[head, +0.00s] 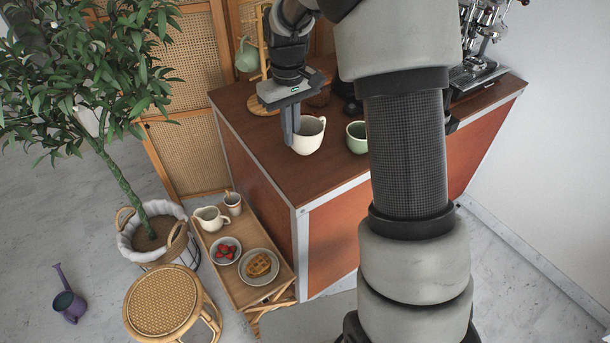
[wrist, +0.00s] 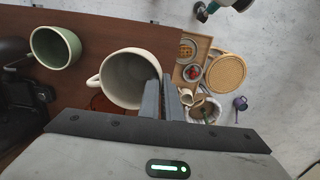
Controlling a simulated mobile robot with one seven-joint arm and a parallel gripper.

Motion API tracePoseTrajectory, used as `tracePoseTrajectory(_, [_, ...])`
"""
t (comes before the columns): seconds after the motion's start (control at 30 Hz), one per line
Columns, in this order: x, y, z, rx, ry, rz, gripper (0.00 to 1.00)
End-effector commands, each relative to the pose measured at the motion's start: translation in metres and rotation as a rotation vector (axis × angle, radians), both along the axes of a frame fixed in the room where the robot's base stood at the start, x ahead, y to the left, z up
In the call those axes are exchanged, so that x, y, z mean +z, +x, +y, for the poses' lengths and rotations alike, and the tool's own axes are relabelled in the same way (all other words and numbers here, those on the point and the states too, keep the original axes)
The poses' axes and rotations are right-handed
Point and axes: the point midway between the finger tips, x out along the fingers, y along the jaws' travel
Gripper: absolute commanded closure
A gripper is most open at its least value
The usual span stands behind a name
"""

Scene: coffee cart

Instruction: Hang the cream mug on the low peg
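The cream mug (head: 311,140) is upright over the brown counter, its handle pointing up and right in the head view. In the wrist view the cream mug (wrist: 128,82) shows its open mouth, with the handle on the left. My gripper (head: 291,138) points down at the mug's left side. Its two fingers, also in the wrist view (wrist: 164,98), are close together with the mug's wall between them. I cannot tell whether the mug's base touches the counter. The wooden mug stand (head: 262,105) is at the back left, partly hidden by my arm; I cannot make out its low peg.
A pale green mug (head: 246,57) hangs on the stand's left. Another green mug (head: 356,137) stands right of the cream mug. An espresso machine (head: 478,70) is at the back right. A tray table (head: 236,285) with food stands left of the counter. The counter's front left is clear.

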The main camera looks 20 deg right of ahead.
Motion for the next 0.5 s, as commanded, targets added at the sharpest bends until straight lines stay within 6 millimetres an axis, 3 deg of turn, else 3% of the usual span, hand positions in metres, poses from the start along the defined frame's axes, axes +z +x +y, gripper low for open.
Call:
tracePoseTrajectory(0.17, [-0.001, 0.000, 0.000, -0.001, -0.001, -0.001, 1.00])
tracePoseTrajectory(0.5, [-0.047, 0.000, 0.000, -0.002, 0.000, 0.000, 1.00])
